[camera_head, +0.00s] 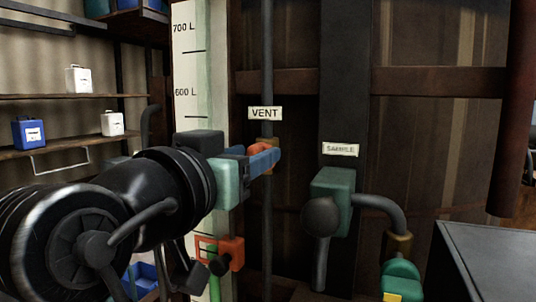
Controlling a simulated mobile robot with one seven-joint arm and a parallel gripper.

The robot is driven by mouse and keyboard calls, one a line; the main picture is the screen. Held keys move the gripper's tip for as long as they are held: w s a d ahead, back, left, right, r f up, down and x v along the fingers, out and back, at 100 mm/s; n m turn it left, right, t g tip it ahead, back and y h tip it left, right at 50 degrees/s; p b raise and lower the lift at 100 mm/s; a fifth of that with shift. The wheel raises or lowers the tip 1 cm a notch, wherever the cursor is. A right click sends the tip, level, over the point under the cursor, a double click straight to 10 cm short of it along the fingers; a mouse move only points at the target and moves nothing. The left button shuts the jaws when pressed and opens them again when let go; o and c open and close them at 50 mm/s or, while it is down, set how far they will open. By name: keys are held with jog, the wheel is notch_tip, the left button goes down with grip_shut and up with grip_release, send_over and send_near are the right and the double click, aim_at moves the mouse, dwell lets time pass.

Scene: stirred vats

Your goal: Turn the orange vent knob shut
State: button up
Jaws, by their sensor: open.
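The orange vent knob (261,147) sits on a thin dark vertical pipe, below a white "VENT" label (265,113). My gripper (274,157) reaches in from the left with its blue fingers at the knob. The fingers are open and overlap the knob in this view, so they hide part of it. I cannot tell whether they touch it or sit around it. My dark arm fills the lower left.
A green sample valve (333,190) with a dark ball handle and curved spout stands to the right. An orange-red bracket (219,252) is below my gripper. A dark box-like surface (490,262) is at lower right. Shelves (70,142) with small containers stand at left.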

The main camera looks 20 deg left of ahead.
jog(key=shift+s, duration=0.1)
grip_shut()
dwell(0.3)
jog(key=shift+d+f+m+b, duration=0.15)
jog(key=shift+m+b, duration=1.7)
jog(key=shift+m, duration=1.1)
jog(key=shift+d+f+m+b, duration=0.2)
jog(key=shift+m+b, duration=1.7)
jog(key=shift+m, duration=1.1)
jog(key=shift+d+f+m+b, duration=0.15)
jog(key=shift+m+b, duration=1.7)
jog(key=shift+m, duration=1.1)
grip_release()
